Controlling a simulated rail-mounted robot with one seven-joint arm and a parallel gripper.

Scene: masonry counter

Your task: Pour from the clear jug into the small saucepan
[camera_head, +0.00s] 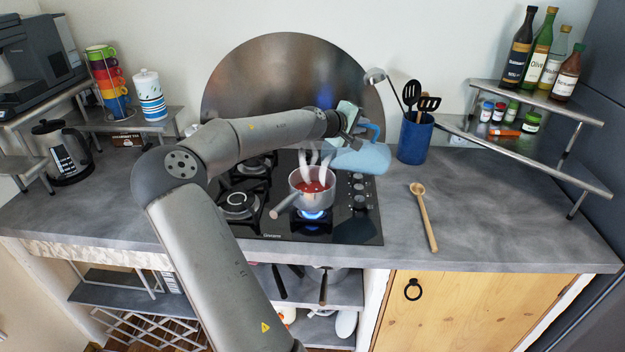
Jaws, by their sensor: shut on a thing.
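The clear jug (362,158) looks pale blue and see-through, with a blue handle. It is tilted well over behind and to the right of the small saucepan (299,201). My gripper (362,131) is shut on the jug at its handle; the fingertips are partly hidden. The saucepan stands on a lit front burner with a blue flame. It holds something red, and white steam rises from it. Its handle points to the front left. I cannot tell whether any liquid is leaving the jug or how much is in it.
The black gas hob (270,226) has other, unlit burners. A blue utensil pot (415,140) stands close right of the jug. A wooden spoon (426,218) lies on the clear right counter. Bottles (540,60) stand on a shelf at the back right. A kettle (65,155) is far left.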

